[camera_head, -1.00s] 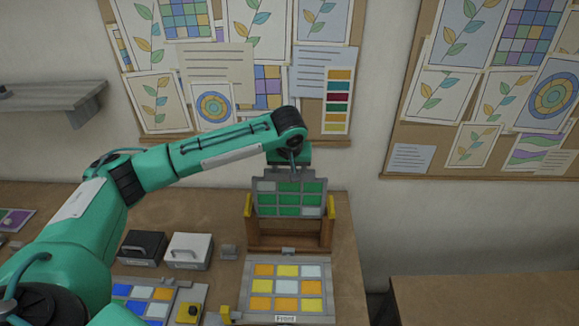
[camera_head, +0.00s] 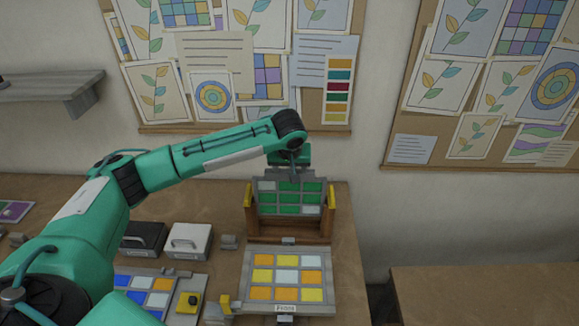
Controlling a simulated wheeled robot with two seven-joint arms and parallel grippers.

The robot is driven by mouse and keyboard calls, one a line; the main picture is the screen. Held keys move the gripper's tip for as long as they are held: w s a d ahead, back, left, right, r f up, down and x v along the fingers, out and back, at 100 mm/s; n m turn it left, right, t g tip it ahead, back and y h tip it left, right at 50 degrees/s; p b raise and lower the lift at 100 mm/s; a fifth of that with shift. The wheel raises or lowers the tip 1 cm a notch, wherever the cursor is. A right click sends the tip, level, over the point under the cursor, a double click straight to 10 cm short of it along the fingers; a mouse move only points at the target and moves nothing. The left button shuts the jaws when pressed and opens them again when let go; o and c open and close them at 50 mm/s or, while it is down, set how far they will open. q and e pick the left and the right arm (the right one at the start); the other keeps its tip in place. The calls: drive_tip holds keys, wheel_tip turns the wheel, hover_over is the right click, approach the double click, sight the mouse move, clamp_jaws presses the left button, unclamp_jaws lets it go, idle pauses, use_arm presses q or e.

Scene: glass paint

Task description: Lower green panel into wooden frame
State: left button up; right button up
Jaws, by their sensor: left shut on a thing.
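The green panel (camera_head: 290,198), a grey plate with green and a few pale squares, stands upright at the wooden frame (camera_head: 289,228). Its side edges lie between the frame's yellow-topped posts, and its lower edge is above the frame's bottom board. My left gripper (camera_head: 290,170) is at the panel's top edge and is shut on it; the fingertips are mostly hidden by the wrist. My right gripper is not in view.
A panel with orange, yellow and pale squares (camera_head: 286,276) lies in front of the frame. A black box (camera_head: 143,238), a white box (camera_head: 188,241) and a blue-and-orange panel (camera_head: 143,293) lie to the left. A brown surface (camera_head: 480,300) is at right.

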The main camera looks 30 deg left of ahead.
sight(290, 186)
use_arm(q)
drive_tip(key=shift+f+b, duration=1.2)
drive_tip(key=shift+f, duration=3.45)
drive_tip(key=o, duration=1)
drive_tip(key=shift+o, duration=1.1)
drive_tip(key=shift+r, duration=0.1)
wheel_tip(290, 186, up, 2)
drive_tip(key=p, duration=0.2)
drive_tip(key=shift+r+p, duration=0.25)
drive_tip(key=shift+p, duration=0.15)
drive_tip(key=shift+r+p, duration=0.8)
drive_tip(key=shift+r, duration=1.35)
